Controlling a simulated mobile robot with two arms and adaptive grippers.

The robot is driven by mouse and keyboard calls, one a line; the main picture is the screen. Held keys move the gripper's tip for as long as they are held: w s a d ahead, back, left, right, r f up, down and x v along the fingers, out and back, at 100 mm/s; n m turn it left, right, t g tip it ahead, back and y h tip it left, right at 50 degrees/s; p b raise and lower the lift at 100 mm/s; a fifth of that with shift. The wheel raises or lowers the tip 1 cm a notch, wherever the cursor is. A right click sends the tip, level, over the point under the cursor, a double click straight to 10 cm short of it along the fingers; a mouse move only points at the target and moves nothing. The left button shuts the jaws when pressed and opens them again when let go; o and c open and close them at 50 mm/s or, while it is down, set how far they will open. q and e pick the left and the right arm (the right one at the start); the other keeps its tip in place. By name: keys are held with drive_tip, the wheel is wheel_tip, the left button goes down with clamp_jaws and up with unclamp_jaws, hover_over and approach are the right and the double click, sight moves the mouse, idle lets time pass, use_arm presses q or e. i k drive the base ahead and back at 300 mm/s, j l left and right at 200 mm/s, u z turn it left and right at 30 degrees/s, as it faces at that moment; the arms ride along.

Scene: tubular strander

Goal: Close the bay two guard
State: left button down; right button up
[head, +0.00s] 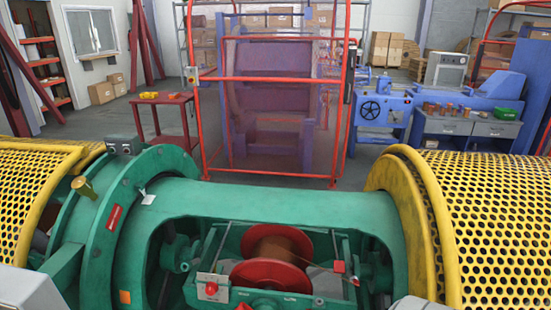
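The green strander tube (240,205) crosses the near part of the head view. Its middle bay is open, and a red-flanged spool (258,274) with brown windings sits in the cradle inside. A yellow perforated guard (495,225) covers the tube at the right of this opening. Another yellow perforated guard (30,185) is at the far left. I see no label that tells which guard belongs to bay two. Neither gripper can be made out; pale grey shapes at the bottom edge are too cut off to identify.
A red-framed mesh cage (270,78) stands behind the tube. A red side table (160,101) is left of it, and a blue machine (380,107) and grey bench (465,127) are to the right. A control box (124,144) sits by the green ring at left.

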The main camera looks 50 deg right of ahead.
sight(453, 270)
drive_tip(key=k+z, duration=0.1)
drive_tip(key=z, duration=3.75)
drive_tip(key=u, duration=1.2)
drive_tip(key=i+l+u, duration=0.1)
drive_tip(key=l+u, duration=0.3)
drive_tip(key=l, duration=0.15)
drive_tip(key=l+u, duration=0.85)
drive_tip(key=l, duration=0.25)
drive_tip(key=k+l+u, duration=0.15)
drive_tip(key=l+u, duration=0.3)
drive_tip(key=l, duration=0.1)
